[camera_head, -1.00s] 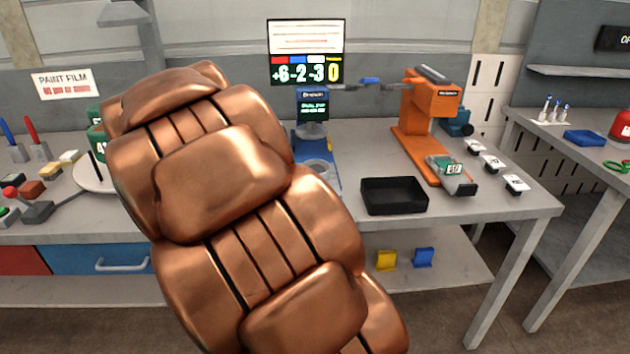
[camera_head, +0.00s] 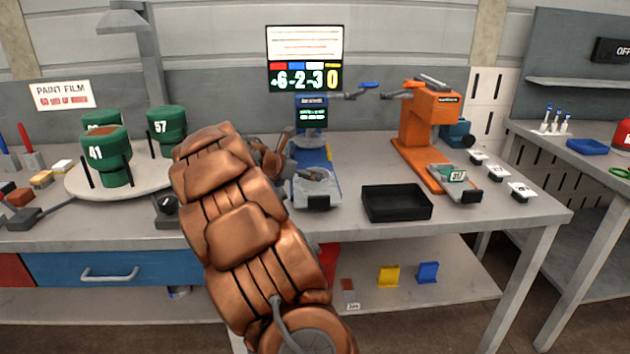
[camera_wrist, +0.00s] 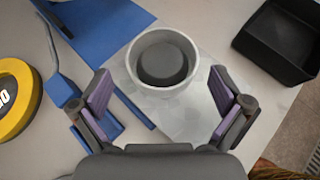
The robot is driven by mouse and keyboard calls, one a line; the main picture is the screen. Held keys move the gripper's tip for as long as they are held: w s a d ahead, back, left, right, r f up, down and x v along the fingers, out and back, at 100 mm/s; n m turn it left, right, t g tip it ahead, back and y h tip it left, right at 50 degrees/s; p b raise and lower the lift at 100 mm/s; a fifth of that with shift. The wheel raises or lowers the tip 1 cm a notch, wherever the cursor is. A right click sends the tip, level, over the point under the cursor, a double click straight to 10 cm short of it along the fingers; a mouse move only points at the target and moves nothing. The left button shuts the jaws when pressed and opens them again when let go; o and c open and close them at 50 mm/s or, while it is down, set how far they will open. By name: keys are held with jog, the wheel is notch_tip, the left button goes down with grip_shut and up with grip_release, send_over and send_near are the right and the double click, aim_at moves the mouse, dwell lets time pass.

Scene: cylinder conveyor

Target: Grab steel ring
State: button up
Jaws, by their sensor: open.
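In the wrist view a pale grey ring (camera_wrist: 133,68), the steel ring by its look, stands around a dark round core. It rests on a light grey plate. My gripper (camera_wrist: 160,88) is open, with purple-padded fingers apart to the left and right of the ring's near side. Nothing is between the pads except the view of the ring and plate. In the head view the ring (camera_head: 316,180) sits on the blue stand's base (camera_head: 334,190) below its small screen. My gripper (camera_head: 276,158) is just left of it there, partly hidden by my copper arm.
A black tray (camera_head: 397,205) lies right of the stand, also in the wrist view (camera_wrist: 270,50). An orange machine (camera_head: 428,120) stands beyond it. Green canisters (camera_head: 108,155) stand on a round plate at left. A yellow-rimmed disc (camera_wrist: 22,75) shows at the wrist view's left edge.

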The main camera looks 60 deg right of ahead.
jog(key=shift+f+x, duration=0.2)
jog(key=shift+x, duration=2.6)
jog(key=shift+a, duration=0.15)
jog(key=c, duration=0.9)
jog(key=shift+r, duration=0.15)
